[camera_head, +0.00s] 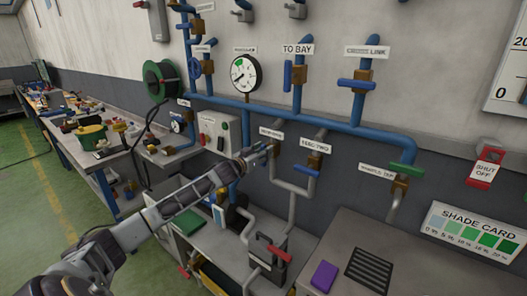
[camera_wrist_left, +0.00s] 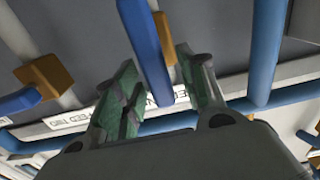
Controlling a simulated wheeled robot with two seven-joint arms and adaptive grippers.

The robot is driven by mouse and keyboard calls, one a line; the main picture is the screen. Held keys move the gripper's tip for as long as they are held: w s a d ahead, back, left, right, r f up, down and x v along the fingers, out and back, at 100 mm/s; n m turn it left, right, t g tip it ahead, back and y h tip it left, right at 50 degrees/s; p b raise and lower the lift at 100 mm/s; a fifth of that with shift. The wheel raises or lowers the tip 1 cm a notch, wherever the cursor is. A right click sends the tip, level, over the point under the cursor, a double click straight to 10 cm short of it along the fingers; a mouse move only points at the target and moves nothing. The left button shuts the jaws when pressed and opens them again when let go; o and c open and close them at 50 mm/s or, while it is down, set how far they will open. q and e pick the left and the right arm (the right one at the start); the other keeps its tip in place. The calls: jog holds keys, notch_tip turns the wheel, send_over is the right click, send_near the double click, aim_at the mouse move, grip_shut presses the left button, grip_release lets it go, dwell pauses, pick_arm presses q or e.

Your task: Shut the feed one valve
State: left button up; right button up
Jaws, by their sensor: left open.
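The feed one valve is mostly hidden by my left gripper (camera_head: 262,153) in the head view; a small label (camera_head: 271,134) shows just above it. In the left wrist view its long blue lever (camera_wrist_left: 146,45) and part of its brass body (camera_wrist_left: 168,38) show, with a partly covered label behind. My left gripper (camera_wrist_left: 160,75) is open, with its green-padded fingers on either side of the lever. I cannot tell whether either finger touches it. My right gripper is not in view.
The neighbouring feed two valve (camera_head: 309,169) is close on the right, and its brass body (camera_wrist_left: 45,76) shows in the left wrist view. A blue pipe (camera_head: 300,117) runs above. Below stands a grey bench (camera_head: 357,253) with a purple block (camera_head: 324,276).

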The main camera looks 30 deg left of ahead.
pick_arm(q)
jog(key=shift+w, duration=0.25)
grip_shut()
dwell(0.3)
